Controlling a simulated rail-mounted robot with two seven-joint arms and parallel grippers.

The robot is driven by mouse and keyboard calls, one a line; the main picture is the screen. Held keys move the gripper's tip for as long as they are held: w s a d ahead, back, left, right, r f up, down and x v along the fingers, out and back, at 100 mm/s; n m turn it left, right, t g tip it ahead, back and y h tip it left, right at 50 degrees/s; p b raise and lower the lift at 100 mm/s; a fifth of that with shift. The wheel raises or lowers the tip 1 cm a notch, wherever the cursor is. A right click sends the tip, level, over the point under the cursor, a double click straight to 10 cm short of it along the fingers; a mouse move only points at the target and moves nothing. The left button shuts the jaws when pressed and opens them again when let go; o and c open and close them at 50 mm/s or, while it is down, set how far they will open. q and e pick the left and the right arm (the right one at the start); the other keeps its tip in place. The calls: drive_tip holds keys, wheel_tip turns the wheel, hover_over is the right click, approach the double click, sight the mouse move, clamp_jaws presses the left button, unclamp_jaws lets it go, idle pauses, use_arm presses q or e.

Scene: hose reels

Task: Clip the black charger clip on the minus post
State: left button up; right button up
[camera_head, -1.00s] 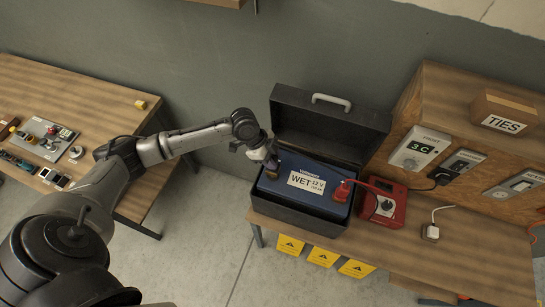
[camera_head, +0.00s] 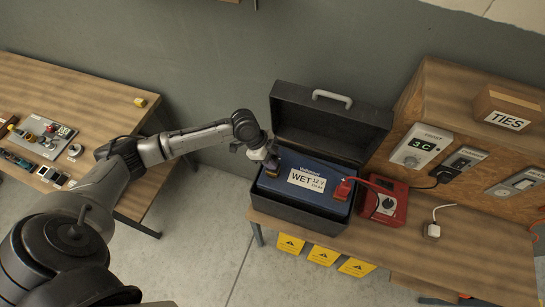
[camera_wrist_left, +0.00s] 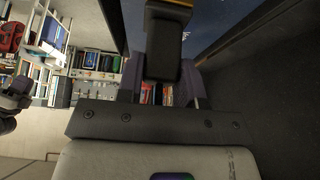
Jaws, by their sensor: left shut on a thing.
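The blue battery (camera_head: 322,200), labelled WET 12 V, sits in an open black case (camera_head: 328,130). My left gripper (camera_head: 271,164) is over the battery's left end, pointing down. It is shut on the black charger clip (camera_wrist_left: 166,45), which shows between the two fingers in the left wrist view. The minus post is hidden under the gripper and clip, so I cannot tell whether the clip touches it. A red clip (camera_head: 344,189) sits at the battery's right end, with a red lead to the red charger (camera_head: 388,204).
The case's raised lid stands behind the battery. A wooden cabinet with a 3 C display (camera_head: 422,146) and a TIES box (camera_head: 507,108) stands at the right. Yellow tags (camera_head: 323,255) hang at the bench front. Another bench (camera_head: 80,95) is at the left.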

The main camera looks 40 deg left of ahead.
use_arm(q)
drive_tip(key=shift+f+b, duration=0.5)
drive_tip(key=shift+f, duration=0.45)
drive_tip(key=o, duration=1)
drive_tip(key=b+v, duration=0.2)
drive_tip(key=v, duration=1.2)
drive_tip(key=shift+b, duration=0.4)
